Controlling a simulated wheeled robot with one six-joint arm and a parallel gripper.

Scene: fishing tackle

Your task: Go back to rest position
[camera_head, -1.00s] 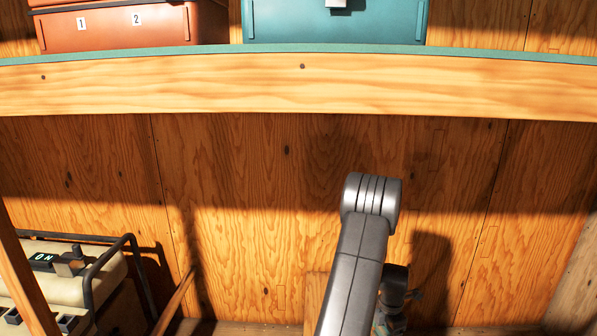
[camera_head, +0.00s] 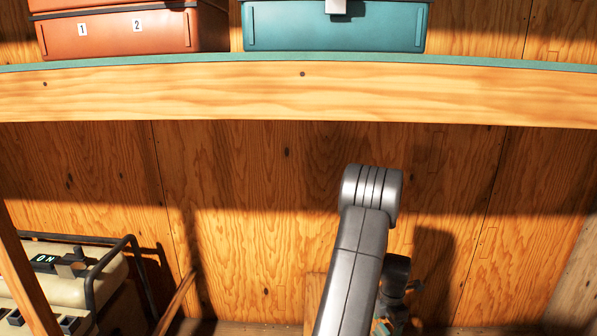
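My arm shows in the head view as a grey link rising from the bottom edge to a ribbed rounded joint, in front of the plywood wall and below the shelf. The end of my arm is not clearly shown. A dark part sits behind the link at lower right, with small pieces beside it that I cannot make out. My gripper's fingers are not visible, so I cannot see whether it holds anything. The arm stands apart in the picture from the shelf edge above it.
A wooden shelf (camera_head: 200,97) with a green top spans the view. An orange box (camera_head: 110,34) labelled 1 and 2 and a teal box (camera_head: 290,27) stand on it. A beige machine (camera_head: 95,285) with a dark tube frame and an ON label is at lower left.

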